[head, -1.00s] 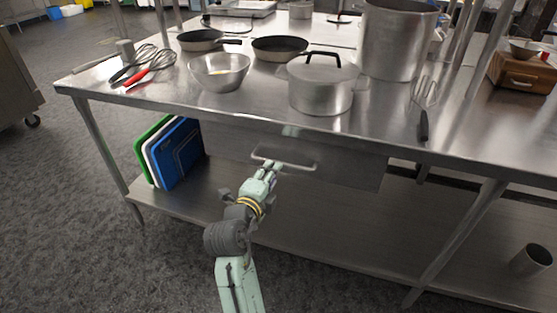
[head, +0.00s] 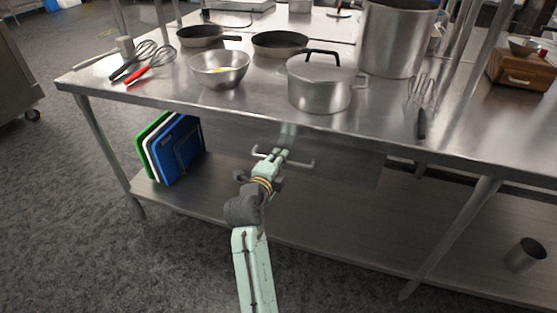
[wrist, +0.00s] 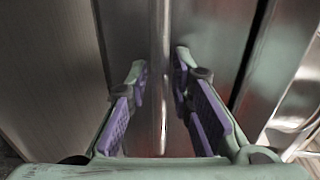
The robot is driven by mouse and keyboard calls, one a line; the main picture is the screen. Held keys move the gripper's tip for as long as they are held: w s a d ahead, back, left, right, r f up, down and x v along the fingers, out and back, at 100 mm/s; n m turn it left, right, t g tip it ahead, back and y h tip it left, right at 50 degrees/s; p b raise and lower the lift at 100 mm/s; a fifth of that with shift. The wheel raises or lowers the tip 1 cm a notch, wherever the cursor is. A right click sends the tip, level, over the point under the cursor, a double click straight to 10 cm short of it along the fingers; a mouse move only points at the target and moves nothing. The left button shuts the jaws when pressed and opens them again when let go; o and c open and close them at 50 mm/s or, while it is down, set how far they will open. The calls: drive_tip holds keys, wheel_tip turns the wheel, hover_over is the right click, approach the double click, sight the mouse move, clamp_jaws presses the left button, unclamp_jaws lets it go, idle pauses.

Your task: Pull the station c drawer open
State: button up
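The drawer (head: 345,155) is a wide flat metal front under the steel table's edge, and it looks shut. Its bar handle (head: 300,164) stands out from the front. In the wrist view the handle bar (wrist: 160,85) runs upright between the two fingers of my gripper (wrist: 161,65). The fingers are apart, with a gap visible on both sides of the bar. In the head view the fingers hide part of the handle.
The steel table (head: 440,140) carries a lidded pot (head: 320,88), a steel bowl (head: 220,72), pans and whisks above the drawer. Cutting boards (head: 172,150) stand on the lower shelf (head: 330,225) at the left. A metal cup (head: 525,255) is at the right. The floor in front is clear.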

clamp_jaws()
drive_tip(key=shift+s+f, duration=0.1)
idle(0.6)
